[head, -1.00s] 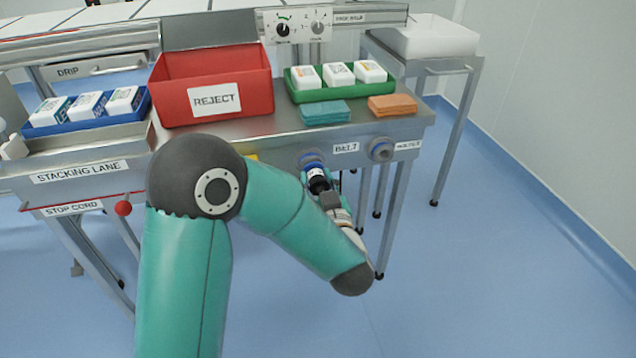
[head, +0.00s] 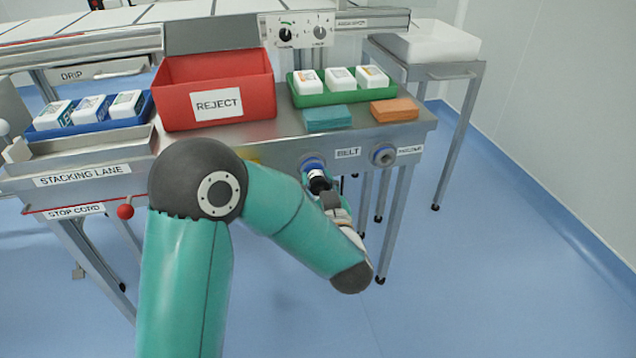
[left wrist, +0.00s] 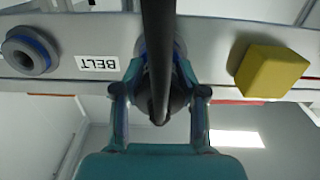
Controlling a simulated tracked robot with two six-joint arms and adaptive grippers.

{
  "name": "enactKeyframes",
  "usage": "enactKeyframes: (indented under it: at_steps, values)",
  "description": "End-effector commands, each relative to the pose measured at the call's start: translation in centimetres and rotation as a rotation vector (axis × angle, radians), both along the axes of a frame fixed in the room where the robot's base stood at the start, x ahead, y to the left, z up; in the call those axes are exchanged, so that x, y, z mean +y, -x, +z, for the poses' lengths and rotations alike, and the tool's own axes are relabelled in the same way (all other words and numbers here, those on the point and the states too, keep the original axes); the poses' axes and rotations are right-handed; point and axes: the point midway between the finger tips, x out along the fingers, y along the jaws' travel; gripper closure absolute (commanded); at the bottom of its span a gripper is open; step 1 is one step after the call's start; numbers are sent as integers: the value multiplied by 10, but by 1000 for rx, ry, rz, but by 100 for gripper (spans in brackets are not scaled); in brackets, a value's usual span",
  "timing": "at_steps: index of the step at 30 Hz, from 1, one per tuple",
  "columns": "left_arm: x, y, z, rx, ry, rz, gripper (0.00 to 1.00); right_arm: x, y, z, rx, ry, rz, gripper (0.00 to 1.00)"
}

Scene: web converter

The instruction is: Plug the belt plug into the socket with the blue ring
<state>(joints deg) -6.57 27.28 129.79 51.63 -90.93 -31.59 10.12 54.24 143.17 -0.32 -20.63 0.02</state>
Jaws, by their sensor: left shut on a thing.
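My left gripper (head: 326,192) is at the front panel of the table, just below the BELT socket (head: 313,163) with its blue ring. It is shut on the belt plug (head: 318,182), a black plug with a black cable. In the left wrist view, the two fingers (left wrist: 160,103) close on the plug's sides and the cable (left wrist: 158,60) runs up across the picture. The plug's front end is at the socket's mouth, roughly in line with it. How deep it sits cannot be told, as plug and cable cover most of the socket. My right gripper is not in view.
A second socket (head: 383,156) is on the panel to the right of the BELT label (head: 347,153). A yellow block (left wrist: 272,71) protrudes from the panel near the gripper. The red REJECT bin (head: 240,100) and green tray (head: 335,97) stand above.

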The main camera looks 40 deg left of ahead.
Motion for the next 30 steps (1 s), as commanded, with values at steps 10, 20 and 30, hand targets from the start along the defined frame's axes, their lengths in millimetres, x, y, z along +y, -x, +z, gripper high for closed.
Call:
enactKeyframes:
  at_steps: [10, 20, 30]
  values:
    - [0, 0, 0, -1, 0, 1, 29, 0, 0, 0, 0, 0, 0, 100]
    - [-4, 2, 0, 0, 0, -2, 29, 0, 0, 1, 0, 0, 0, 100]
    - [-47, 37, 0, 0, -1, -8, 29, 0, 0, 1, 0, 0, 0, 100]
